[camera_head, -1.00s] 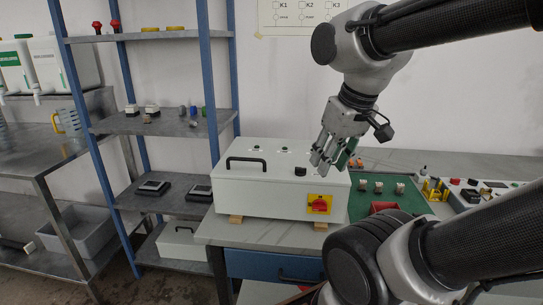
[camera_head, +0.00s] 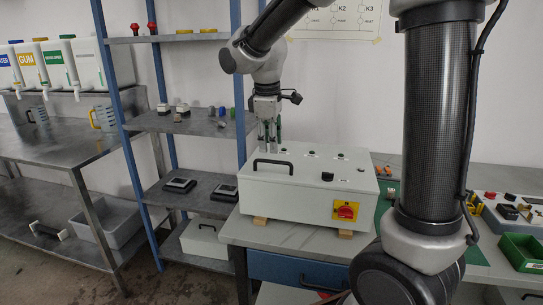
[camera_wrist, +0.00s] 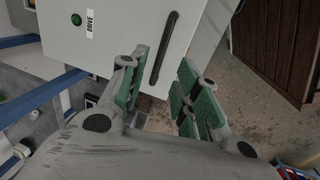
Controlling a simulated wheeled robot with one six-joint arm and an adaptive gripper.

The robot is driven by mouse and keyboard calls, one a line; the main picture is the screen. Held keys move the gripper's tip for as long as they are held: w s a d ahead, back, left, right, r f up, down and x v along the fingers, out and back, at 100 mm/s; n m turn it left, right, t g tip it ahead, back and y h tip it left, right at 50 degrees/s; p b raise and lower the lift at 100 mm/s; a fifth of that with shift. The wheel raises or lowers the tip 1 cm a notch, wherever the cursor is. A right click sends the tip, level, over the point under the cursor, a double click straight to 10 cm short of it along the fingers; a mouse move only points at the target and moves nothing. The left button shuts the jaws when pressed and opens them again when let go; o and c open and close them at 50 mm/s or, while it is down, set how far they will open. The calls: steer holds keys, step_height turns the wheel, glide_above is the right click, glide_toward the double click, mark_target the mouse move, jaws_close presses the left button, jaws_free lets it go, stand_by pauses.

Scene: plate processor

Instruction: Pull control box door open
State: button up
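The control box (camera_head: 300,205) is a white box on small wooden blocks on the grey workbench, with a red and yellow switch (camera_head: 345,210) on its front. Its door is the top panel (camera_head: 340,172), which looks shut. The black bar handle (camera_head: 273,166) is at the door's left end. My gripper (camera_head: 268,149) points down behind and above the handle. In the wrist view my gripper (camera_wrist: 162,62) is open with its green-padded fingers spread, and the handle (camera_wrist: 165,48) shows beyond and between the fingertips. I cannot tell any contact.
A blue-framed shelf (camera_head: 185,125) with small devices stands just left of the box. A green bin (camera_head: 521,252) and a control panel (camera_head: 515,212) lie on the bench at right. My own arm covers part of the bench. A wall chart (camera_head: 335,22) hangs behind.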

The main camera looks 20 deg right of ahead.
mark_target(272, 162)
steer(key=f, duration=0.3)
steer(key=w+f, duration=0.1)
steer(key=f, duration=0.1)
steer(key=shift+d+f, duration=0.1)
steer(key=shift+d, duration=0.25)
steer(key=shift+s, duration=0.1)
steer(key=shift+c, duration=0.2)
jaws_close()
